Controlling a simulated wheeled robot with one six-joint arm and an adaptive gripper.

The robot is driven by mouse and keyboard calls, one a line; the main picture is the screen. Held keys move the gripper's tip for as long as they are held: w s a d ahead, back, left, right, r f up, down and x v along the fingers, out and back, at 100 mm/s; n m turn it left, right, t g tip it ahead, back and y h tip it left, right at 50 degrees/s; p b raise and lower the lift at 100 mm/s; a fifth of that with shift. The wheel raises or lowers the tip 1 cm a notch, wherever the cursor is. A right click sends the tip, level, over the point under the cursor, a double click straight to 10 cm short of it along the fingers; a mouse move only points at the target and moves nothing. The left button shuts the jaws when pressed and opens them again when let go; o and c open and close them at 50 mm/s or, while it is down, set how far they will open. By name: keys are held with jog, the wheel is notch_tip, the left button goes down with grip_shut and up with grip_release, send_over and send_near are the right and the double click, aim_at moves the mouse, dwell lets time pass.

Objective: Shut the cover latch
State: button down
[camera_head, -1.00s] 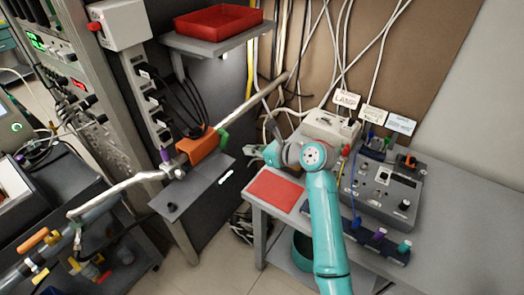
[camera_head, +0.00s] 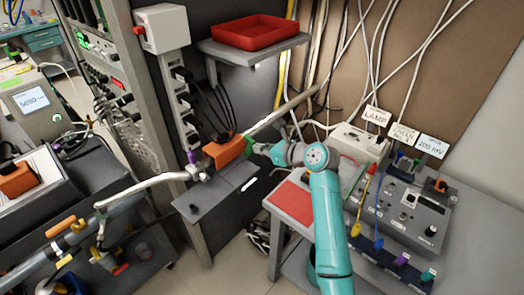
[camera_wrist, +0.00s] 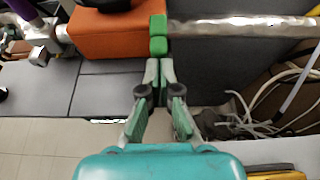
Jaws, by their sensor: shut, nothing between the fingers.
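The orange cover (camera_head: 224,151) sits around a silver pipe, and it also shows at the top of the wrist view (camera_wrist: 115,35). A green latch (camera_head: 248,146) is at its right end. In the wrist view the green latch (camera_wrist: 158,27) shows as two green pieces, one above the other, beside the orange side. My gripper (camera_head: 263,149) is right of the latch. In the wrist view my gripper's fingertips (camera_wrist: 158,65) are together, empty, just below the lower green piece. I cannot tell whether they touch it.
The silver pipe (camera_wrist: 240,28) runs right from the cover. A grey shelf (camera_head: 215,200) lies below it. A red tray (camera_head: 249,26) stands on a ledge above. White cables (camera_wrist: 255,115) hang at the right. A bench with a grey control box (camera_head: 415,215) stands at the right.

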aim_at(252, 140)
jog(key=shift+w+a+r, duration=0.7)
jog(key=shift+a+r, duration=0.15)
jog(key=shift+r, duration=0.2)
jog(key=shift+r, duration=0.7)
